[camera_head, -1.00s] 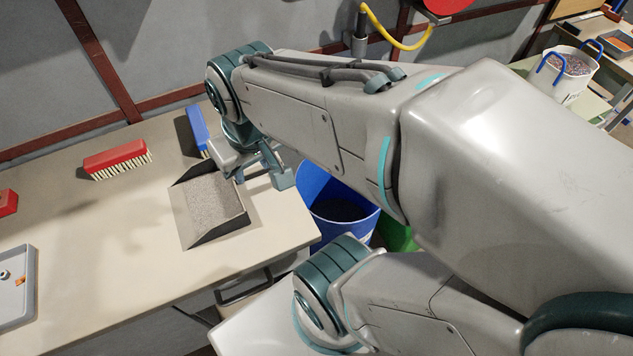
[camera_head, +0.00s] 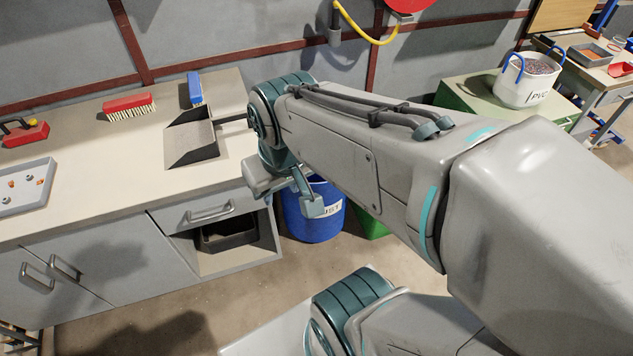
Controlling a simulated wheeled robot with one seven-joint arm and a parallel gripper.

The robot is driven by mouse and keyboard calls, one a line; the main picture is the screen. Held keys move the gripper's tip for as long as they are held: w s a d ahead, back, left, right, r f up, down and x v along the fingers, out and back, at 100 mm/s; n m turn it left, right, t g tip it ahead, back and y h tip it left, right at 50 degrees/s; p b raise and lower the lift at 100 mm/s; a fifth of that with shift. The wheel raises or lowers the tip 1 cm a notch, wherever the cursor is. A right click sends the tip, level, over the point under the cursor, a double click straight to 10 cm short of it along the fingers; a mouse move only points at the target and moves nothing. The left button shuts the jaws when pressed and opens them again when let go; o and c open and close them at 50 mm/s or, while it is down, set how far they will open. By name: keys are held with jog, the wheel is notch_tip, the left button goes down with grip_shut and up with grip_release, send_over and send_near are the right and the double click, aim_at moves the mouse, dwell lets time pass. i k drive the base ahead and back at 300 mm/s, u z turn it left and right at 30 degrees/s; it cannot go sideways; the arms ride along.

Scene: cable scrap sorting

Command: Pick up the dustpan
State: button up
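The dustpan (camera_head: 188,146) lies on the right end of the workbench top. It is dark-edged with a grey inner face, and a thin grey bar, seemingly its handle, extends right from it toward my arm. My gripper (camera_head: 285,193) is to the right of the dustpan, beyond the bench's right edge in the picture and in front of the blue bin. Its two fingers are apart and nothing shows between them. The gripper does not touch the dustpan. My wrist hides the right end of the bar.
The workbench (camera_head: 90,185) also holds a blue block-like object (camera_head: 194,90), a red brush (camera_head: 129,106), a red item (camera_head: 25,133) and a grey tray (camera_head: 22,190). The blue bin (camera_head: 312,215) stands beside the bench. A white PVC bucket (camera_head: 527,80) sits on a green cabinet at right.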

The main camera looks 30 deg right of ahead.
aim_at(191, 137)
jog(key=z, duration=0.8)
jog(key=i, duration=0.8)
jog(key=u, duration=3.45)
jog(key=i, duration=1.25)
jog(key=z, duration=0.05)
